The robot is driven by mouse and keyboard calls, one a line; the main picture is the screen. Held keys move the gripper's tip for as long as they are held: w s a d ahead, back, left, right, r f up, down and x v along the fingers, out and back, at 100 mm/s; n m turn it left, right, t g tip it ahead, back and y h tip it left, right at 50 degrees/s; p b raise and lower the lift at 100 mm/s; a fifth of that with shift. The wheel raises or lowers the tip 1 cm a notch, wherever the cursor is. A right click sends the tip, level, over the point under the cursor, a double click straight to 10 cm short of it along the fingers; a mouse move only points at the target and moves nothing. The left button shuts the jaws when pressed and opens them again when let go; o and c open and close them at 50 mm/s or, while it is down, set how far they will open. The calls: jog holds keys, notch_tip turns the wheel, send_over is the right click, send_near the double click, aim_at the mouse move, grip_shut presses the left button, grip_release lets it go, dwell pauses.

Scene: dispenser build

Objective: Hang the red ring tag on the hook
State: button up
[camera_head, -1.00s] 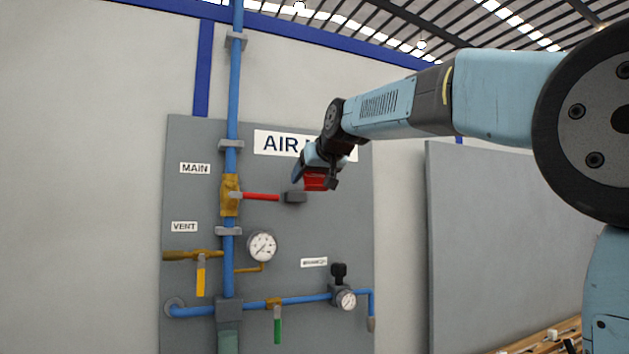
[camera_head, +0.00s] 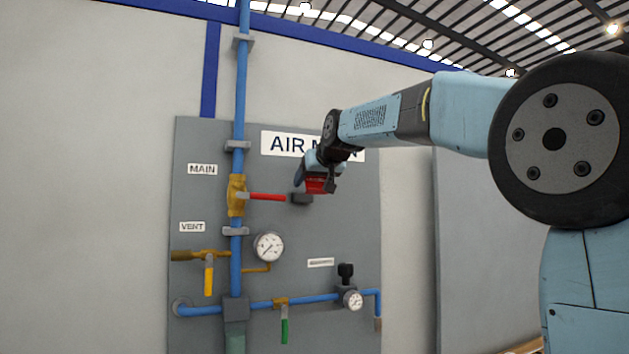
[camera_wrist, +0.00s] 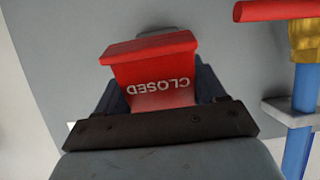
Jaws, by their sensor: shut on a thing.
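The red tag (camera_wrist: 152,72) is held in my gripper (camera_wrist: 160,97). In the wrist view its face reads CLOSED upside down, with a thick red top edge. In the head view the red tag (camera_head: 317,186) shows below my wrist, in front of the grey panel (camera_head: 210,285). Its ring cannot be made out.
The MAIN valve's red lever (camera_head: 266,197) points right from a brass body (camera_head: 237,196) on the blue vertical pipe (camera_head: 240,90). A gauge (camera_head: 269,247), yellow lever (camera_head: 208,275) and green lever (camera_head: 285,330) lie lower. The panel right of the tag is clear.

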jog(key=shift+r+x, duration=0.2)
jog(key=shift+x, duration=1)
jog(key=shift+r+x, duration=0.25)
jog(key=shift+x, duration=0.95)
jog(key=shift+w+a+f, duration=0.1)
jog(key=shift+w, duration=0.15)
jog(key=o, duration=1.1)
jog(key=v, duration=1.4)
jog(key=s+d+f+m+g+h, duration=0.1)
jog(key=s+d+f, duration=0.4)
jog(key=s+f, duration=0.5)
jog(key=s+d+f+m+g+h, duration=0.1)
jog(key=s+d+f+g, duration=0.2)
jog(key=s+f, duration=0.8)
jog(key=s+d+f+m+g+h, duration=0.1)
jog(key=s+d+f, duration=0.6)
jog(key=f, duration=1.2)
jog(key=shift+s+f+m+g+h, duration=0.2)
jog(key=shift+s+g, duration=0.3)
jog(key=shift+s, duration=0.5)
jog(key=shift+s+m+g+h, duration=0.1)
jog(key=shift+s+g+h, duration=0.3)
jog(key=shift+s, duration=0.6)
